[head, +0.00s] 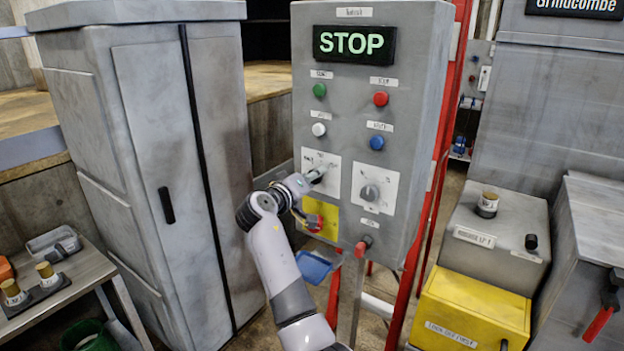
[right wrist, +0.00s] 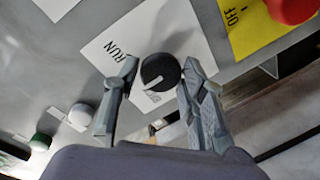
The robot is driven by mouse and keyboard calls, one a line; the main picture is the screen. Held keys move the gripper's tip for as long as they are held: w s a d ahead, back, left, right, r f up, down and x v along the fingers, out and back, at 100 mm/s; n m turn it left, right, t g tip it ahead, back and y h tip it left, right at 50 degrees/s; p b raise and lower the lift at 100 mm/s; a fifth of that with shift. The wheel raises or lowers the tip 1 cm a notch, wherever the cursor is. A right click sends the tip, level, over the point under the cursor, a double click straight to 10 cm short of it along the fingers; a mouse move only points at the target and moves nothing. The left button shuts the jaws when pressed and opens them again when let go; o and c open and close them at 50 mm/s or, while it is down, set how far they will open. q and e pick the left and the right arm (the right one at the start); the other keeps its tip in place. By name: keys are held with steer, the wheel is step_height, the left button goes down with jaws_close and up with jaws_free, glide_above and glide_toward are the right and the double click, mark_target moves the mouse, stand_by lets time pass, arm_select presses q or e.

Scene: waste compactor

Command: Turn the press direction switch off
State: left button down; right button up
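A grey control panel (head: 345,120) with a lit STOP display stands in the head view. It carries two white plates with rotary knobs: the left one is mostly behind my right gripper (head: 309,184), and the right knob (head: 370,193) is clear. In the right wrist view, a round black knob (right wrist: 158,70) with a pale mark sits on a white plate (right wrist: 105,50) lettered RUN. My right gripper (right wrist: 157,80) is open, with one finger on each side of this knob; I cannot tell whether they touch it. My left gripper is not in view.
A yellow plate (head: 328,212) with a red button sits just below the left knob. Green, red, white and blue buttons are above. A grey cabinet (head: 130,150) stands left, a red frame (head: 437,180) right, and a yellow box (head: 470,312) lower right.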

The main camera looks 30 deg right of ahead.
steer(key=o, duration=0.3)
steer(key=shift+f, duration=0.1)
steer(key=v, duration=1.2)
